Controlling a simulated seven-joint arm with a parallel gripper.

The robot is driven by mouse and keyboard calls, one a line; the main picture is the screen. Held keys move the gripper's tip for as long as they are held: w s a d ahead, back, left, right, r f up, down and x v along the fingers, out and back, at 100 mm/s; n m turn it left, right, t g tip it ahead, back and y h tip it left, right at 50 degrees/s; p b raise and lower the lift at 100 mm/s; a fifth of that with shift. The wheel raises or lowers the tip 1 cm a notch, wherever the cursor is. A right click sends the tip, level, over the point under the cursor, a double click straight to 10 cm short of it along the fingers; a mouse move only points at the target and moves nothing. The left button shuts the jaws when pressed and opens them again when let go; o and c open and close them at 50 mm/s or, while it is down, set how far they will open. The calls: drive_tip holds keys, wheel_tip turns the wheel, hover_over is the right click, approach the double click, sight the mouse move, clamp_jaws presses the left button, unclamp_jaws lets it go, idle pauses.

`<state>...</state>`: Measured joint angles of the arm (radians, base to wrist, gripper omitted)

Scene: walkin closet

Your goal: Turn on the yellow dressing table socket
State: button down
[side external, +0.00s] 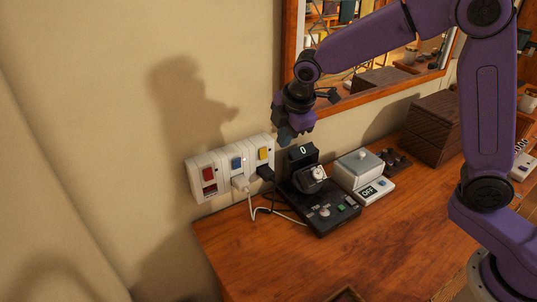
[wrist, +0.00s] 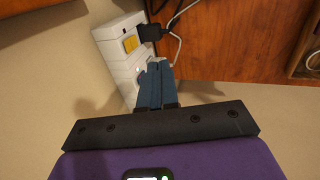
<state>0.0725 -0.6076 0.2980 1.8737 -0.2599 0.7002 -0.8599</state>
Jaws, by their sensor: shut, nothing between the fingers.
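A white socket strip (side external: 222,172) is mounted on the wall at the left end of the dressing table. It has a red switch (side external: 208,174), a blue switch (side external: 237,163) and a yellow switch (side external: 263,154), which is nearest my gripper. The yellow switch (wrist: 130,44) also shows in the wrist view, just beyond and left of my fingertips. My gripper (side external: 285,139) is shut and empty, above and to the right of the yellow switch, apart from it as far as I can tell. In the wrist view my fingers (wrist: 157,68) hide part of the strip.
A black plug (side external: 265,172) sits below the yellow switch and a white plug (side external: 240,182) below the blue one, with loose cables. A black watch stand (side external: 325,212), a grey-lidded box (side external: 358,170) and a dark woven box (side external: 436,128) stand on the wooden table. A mirror hangs behind.

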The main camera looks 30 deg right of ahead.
sight(263, 154)
drive_tip(key=x, duration=0.3)
drive_tip(key=w+x, duration=0.1)
drive_tip(key=x, duration=0.3)
drive_tip(key=w+x, duration=0.1)
drive_tip(key=x, duration=0.3)
drive_tip(key=shift+w+r, duration=0.25)
drive_tip(key=shift+r, duration=0.05)
drive_tip(key=shift+w, duration=0.55)
drive_tip(key=shift+f, duration=0.1)
drive_tip(key=shift+w+f, duration=0.15)
drive_tip(key=shift+w, duration=0.15)
drive_tip(key=shift+r, duration=0.25)
